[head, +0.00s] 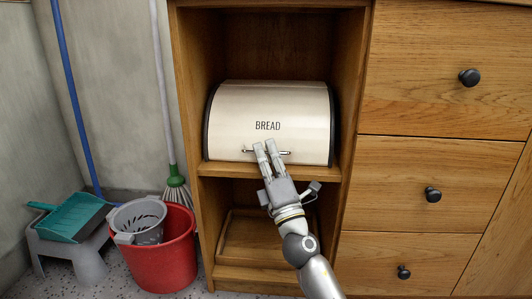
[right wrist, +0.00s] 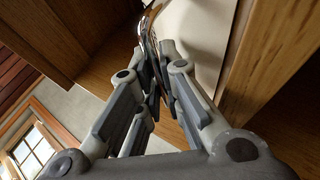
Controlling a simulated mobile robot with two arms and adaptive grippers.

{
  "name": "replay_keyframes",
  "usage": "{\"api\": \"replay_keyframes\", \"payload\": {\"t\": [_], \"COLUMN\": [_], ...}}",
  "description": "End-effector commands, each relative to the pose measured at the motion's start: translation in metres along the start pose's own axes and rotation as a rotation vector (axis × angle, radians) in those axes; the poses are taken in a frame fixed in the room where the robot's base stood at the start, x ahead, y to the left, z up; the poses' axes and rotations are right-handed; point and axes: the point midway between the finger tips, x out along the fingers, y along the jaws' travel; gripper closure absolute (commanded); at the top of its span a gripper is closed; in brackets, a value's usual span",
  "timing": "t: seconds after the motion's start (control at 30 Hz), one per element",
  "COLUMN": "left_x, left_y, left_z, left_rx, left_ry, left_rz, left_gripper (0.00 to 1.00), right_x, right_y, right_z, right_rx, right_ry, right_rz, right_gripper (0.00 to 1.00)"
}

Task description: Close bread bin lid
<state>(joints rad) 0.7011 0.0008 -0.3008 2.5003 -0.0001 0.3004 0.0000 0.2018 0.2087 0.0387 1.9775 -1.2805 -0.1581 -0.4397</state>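The bread bin (head: 268,105) is cream with black ends and the word BREAD on its front. It sits on the cabinet's upper shelf, and its curved lid (head: 230,125) is down, covering the front. The lid's metal handle (head: 250,150) runs along its lower edge and also shows in the right wrist view (right wrist: 146,30). My right gripper (head: 266,147) is at the handle, its two fingers partly covering it. In the right wrist view the fingertips (right wrist: 155,62) are close together with the handle between them. My left gripper is not in view.
The wooden cabinet has side walls close to the bin and a lower compartment (head: 235,225). Drawers with dark knobs (head: 470,77) stand at the right. A red bucket (head: 165,262), a mop, and a grey stool with a teal dustpan (head: 72,218) are at the left.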

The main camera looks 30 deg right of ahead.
Motion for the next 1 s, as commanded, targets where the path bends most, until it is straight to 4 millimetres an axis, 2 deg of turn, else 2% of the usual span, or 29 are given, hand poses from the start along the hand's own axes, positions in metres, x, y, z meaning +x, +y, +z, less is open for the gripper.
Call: {"api": "replay_keyframes", "payload": {"t": [0.03,0.47,0.73,1.0], "left_x": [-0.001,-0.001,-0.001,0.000], "left_y": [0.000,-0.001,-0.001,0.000], "left_z": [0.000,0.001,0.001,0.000], "left_rx": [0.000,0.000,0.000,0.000], "left_ry": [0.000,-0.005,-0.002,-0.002], "left_rz": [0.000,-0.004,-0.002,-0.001], "left_gripper": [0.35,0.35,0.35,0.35], "right_x": [-0.003,0.002,0.013,0.036], "right_y": [-0.005,0.001,0.020,0.056], "right_z": [-0.003,0.001,0.005,0.014], "right_rx": [0.001,-0.003,-0.005,-0.001], "right_ry": [0.006,0.002,0.006,0.005], "right_rz": [-0.009,0.000,0.001,0.008], "right_gripper": [0.86,0.84,0.84,0.84]}}
